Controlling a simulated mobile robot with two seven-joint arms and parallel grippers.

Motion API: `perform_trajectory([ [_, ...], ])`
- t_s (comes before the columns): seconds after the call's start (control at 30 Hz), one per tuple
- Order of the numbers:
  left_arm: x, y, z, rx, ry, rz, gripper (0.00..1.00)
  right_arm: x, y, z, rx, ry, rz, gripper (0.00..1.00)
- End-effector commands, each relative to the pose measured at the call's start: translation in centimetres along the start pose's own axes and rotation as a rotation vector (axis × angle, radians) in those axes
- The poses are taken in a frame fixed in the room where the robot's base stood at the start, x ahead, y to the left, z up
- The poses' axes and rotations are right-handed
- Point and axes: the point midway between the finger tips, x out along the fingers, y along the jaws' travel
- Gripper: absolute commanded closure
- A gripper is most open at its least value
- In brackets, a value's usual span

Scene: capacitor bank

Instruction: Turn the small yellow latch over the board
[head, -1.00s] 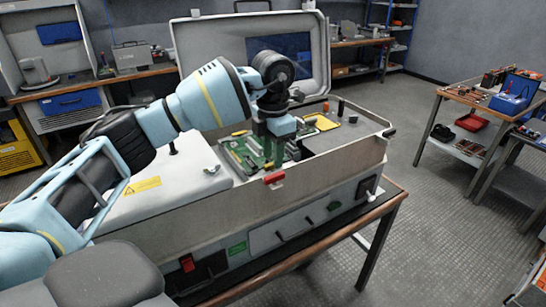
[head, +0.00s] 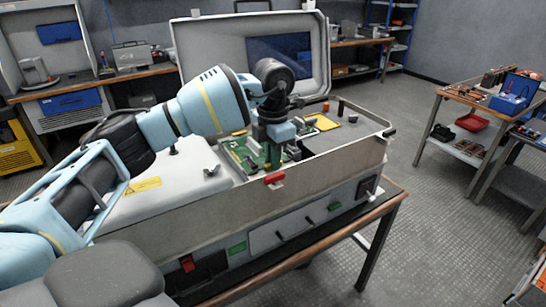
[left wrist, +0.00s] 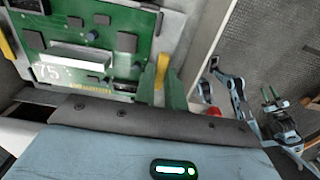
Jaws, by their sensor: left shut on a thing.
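The green circuit board (head: 238,152) lies in the open bay of the case and also shows in the left wrist view (left wrist: 88,42). The small yellow latch (left wrist: 163,70) stands at the board's right edge in the left wrist view. My left gripper (head: 276,154) reaches down at the board's near right edge. In the left wrist view, its green fingers (left wrist: 160,86) are shut on the yellow latch, one on each side. Its lower end is partly hidden by the fingers. My right gripper (left wrist: 269,95) seems to show small at the right, its jaws unclear.
A second yellow latch (left wrist: 6,42) sits at the board's left edge. The case's near wall (head: 325,178) carries a red block (head: 274,178). A yellow piece (head: 323,122) lies on the grey panel right of the gripper. The raised lid (head: 205,50) stands behind.

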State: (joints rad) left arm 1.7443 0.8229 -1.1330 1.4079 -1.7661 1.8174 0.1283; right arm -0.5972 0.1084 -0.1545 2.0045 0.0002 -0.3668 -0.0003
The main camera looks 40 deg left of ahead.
Motion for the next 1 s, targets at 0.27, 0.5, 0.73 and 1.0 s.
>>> perform_trajectory([
  [0.27, -0.2, 0.0, 0.0, 0.098, 0.0, 0.0, 1.0, -0.3, 0.0, -0.5, -0.001, 0.007, 0.001, 0.66],
  [0.5, -0.2, 0.0, 0.0, 0.29, -0.001, 0.001, 1.0, -0.7, 0.1, -1.4, -0.003, 0.022, 0.002, 0.66],
  [0.73, -0.2, 0.0, 0.0, 0.51, -0.001, 0.001, 1.0, -0.9, 0.1, -2.0, -0.006, 0.03, 0.004, 0.66],
  [1.0, -0.1, 0.0, 0.0, 0.766, 0.0, 0.001, 1.0, -1.0, 0.2, -2.1, -0.008, 0.032, 0.004, 0.66],
])
